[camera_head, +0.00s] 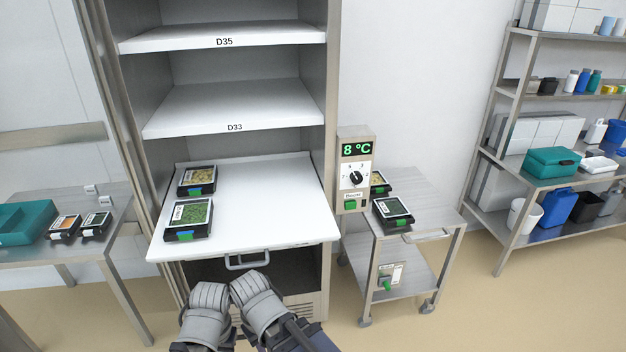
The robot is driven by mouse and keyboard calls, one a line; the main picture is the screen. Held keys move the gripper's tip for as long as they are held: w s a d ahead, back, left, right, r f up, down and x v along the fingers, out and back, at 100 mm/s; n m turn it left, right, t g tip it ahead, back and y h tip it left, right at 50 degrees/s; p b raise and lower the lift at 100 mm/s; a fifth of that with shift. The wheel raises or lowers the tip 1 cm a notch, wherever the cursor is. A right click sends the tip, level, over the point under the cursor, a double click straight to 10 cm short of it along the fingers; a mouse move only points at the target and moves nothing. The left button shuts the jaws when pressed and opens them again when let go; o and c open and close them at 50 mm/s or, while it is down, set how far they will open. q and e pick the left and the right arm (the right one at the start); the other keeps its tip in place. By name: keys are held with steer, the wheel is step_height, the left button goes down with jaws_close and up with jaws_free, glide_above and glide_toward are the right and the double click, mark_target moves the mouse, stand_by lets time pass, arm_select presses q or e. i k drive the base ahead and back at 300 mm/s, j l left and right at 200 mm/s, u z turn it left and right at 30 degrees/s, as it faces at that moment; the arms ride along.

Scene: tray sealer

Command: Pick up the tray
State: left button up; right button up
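Several black trays with printed film tops are in view; I cannot tell which one the task means. One with green contents (189,218) lies at the front left of the pulled-out white shelf (265,205). Another with yellowish contents (197,180) lies just behind it. A green one (393,213) and a yellowish one (378,183) lie on the steel cart. Two smaller-looking ones, orange (65,226) and green (95,223), lie on the left table. My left gripper (207,300) and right gripper (252,288) are close together below the shelf's front handle, apart from every tray. Their fingers are not clearly visible.
The shelf has a front handle (247,261). Fixed shelves D33 (225,112) and D35 (220,35) are above it. A control box (355,168) reading 8 °C stands at the cabinet's right edge. The steel cart (425,226) is to the right. The shelf's right half is clear.

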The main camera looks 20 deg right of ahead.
mark_target(378, 185)
steer(key=i+l+u, duration=0.1)
steer(key=l+u, duration=1.3)
steer(key=k+l, duration=0.1)
steer(key=l, duration=0.35)
steer(key=k+l+u, duration=0.1)
steer(key=l, duration=0.35)
steer(key=k+l, duration=0.1)
steer(key=l, duration=0.3)
steer(key=k+l+u, duration=0.1)
steer(key=l, duration=0.35)
steer(key=k+l, duration=0.15)
steer(key=l, duration=0.25)
steer(key=k+l+u, duration=0.1)
steer(key=l, duration=0.35)
steer(key=k+l, duration=0.15)
steer(key=l, duration=0.25)
steer(key=k+l+u, duration=0.1)
steer(key=l, duration=0.3)
